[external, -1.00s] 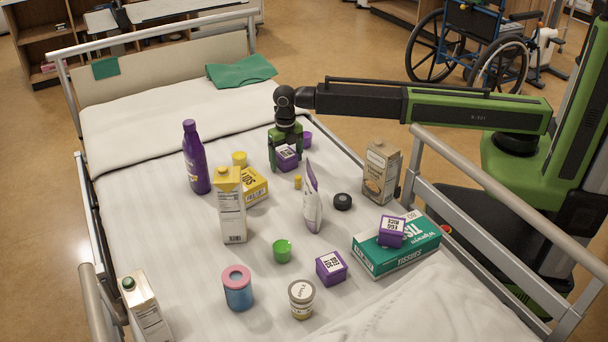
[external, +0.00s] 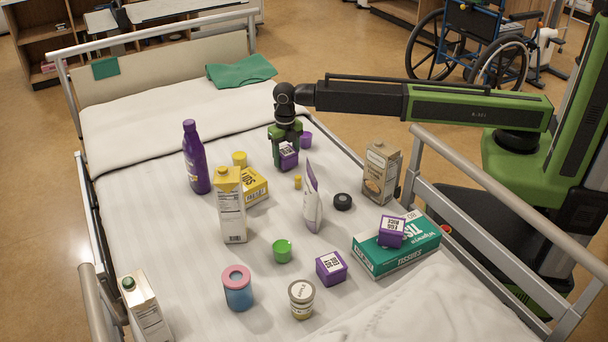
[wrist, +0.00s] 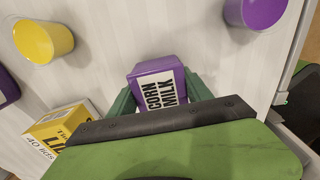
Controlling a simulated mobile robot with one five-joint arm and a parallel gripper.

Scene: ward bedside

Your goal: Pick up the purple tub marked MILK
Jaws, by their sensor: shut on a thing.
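The purple tub (external: 288,157) is a small box with a white label that reads CORN MILK in the wrist view (wrist: 157,72). My gripper (external: 285,162) points down over the far right part of the bed. Its green fingers (wrist: 161,92) are shut on the tub, one on each side. The black and green gripper body hides the near part of the tub in the wrist view. I cannot tell whether the tub touches the sheet.
A purple cup (external: 305,140) stands close behind to the right. A yellow box (external: 254,188) and yellow cup (external: 239,159) are to the left. Two similar purple tubs are nearer, one on the sheet (external: 331,269), one on a tissue box (external: 410,249).

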